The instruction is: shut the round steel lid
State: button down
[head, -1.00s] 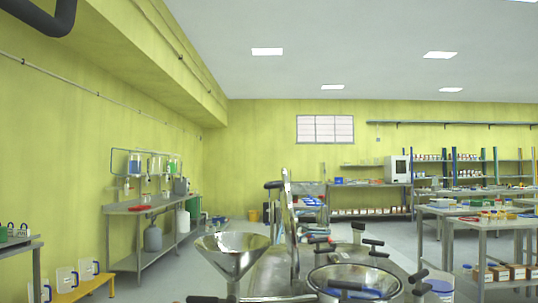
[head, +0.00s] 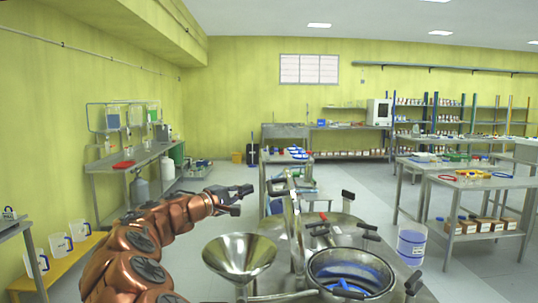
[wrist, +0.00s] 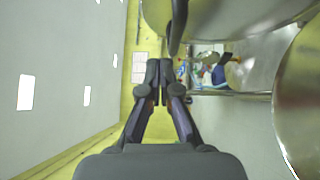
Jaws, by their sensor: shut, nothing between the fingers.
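The round steel lid (head: 296,232) stands open, seen nearly edge-on in the head view, upright behind the left rim of the round steel vessel opening (head: 352,272). My gripper (head: 250,190) is raised left of the lid, above the steel funnel (head: 240,254), with its fingers shut and empty. It is apart from the lid in the head view. In the wrist view, my gripper (wrist: 160,66) shows its fingertips together. A large steel surface (wrist: 225,18) fills the upper right there, probably the lid. A dark bar (wrist: 178,25) lies near the fingertips.
Black clamp handles (head: 370,230) surround the vessel's steel top. The funnel stands close left of the opening. A side bench (head: 140,160) runs along the left wall, and tables (head: 480,182) stand at the right. Open floor (head: 220,195) lies behind.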

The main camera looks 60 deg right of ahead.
aim_at(269, 184)
jog(key=shift+n+t+h, duration=0.3)
jog(key=shift+n, duration=0.1)
jog(key=d+r+p, duration=0.1)
jog(key=d, duration=0.3)
jog(key=d+p, duration=0.1)
jog(key=d, duration=0.2)
jog(key=d+r+p, duration=0.1)
jog(key=d+p, duration=0.1)
jog(key=d, duration=0.2)
jog(key=shift+s+d+r, duration=0.15)
jog(key=shift+d+r, duration=0.2)
jog(key=shift+s+d, duration=0.65)
jog(key=shift+s, duration=0.2)
